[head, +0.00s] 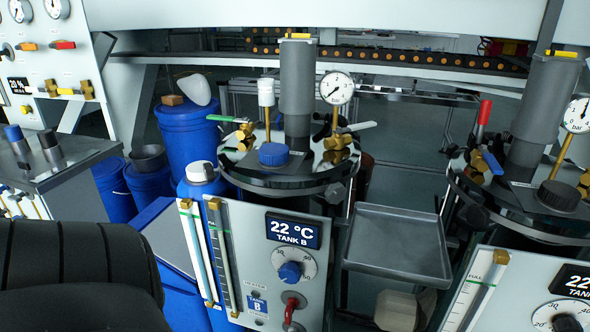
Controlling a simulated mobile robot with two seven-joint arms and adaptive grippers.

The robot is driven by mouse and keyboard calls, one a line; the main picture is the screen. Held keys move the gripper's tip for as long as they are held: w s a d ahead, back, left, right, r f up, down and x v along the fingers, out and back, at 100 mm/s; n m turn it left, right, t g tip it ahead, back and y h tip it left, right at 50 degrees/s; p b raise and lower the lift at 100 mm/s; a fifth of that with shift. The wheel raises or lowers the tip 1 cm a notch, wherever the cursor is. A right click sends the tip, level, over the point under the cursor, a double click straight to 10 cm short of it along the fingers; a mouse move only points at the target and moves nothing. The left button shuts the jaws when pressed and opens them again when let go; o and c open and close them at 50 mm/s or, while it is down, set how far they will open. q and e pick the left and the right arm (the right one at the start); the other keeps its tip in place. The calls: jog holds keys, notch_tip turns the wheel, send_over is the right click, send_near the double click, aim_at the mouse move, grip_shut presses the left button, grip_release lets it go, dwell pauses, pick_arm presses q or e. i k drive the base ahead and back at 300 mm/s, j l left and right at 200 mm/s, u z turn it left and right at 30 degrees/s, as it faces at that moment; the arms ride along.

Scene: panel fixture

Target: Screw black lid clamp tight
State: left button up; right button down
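A black round ribbed knob (558,195) sits on the steel lid (520,225) of the right tank, near the picture's right edge. It looks like the black lid clamp; how tight it is cannot be seen. A similar blue knob (273,154) sits on the lid (290,180) of tank B, in the middle. Neither gripper is in view, so nothing is seen touching the black knob. A dark ribbed shape fills the lower left corner, and I cannot tell what it is.
Grey cylinders (297,90), a pressure gauge (336,88), brass valves and a red-handled lever (484,112) rise from the lids. An empty grey tray (398,240) lies between the tanks. Blue barrels (189,135) stand behind left. A grey cabinet (75,180) stands left.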

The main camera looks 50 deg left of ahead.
aim_at(208, 171)
jog(key=j+z, duration=0.1)
jog(key=z, duration=0.3)
jog(key=k+j+z, duration=0.1)
jog(key=z, duration=0.3)
jog(key=k+j+z, duration=0.1)
jog(key=z, duration=0.65)
jog(key=k+j, duration=0.2)
jog(key=k, duration=0.35)
jog(key=k+j, duration=0.25)
jog(key=k, duration=0.3)
jog(key=k+j, duration=0.2)
jog(key=k, duration=0.35)
jog(key=k+j, duration=0.2)
jog(key=k, duration=0.35)
jog(key=j+z, duration=0.05)
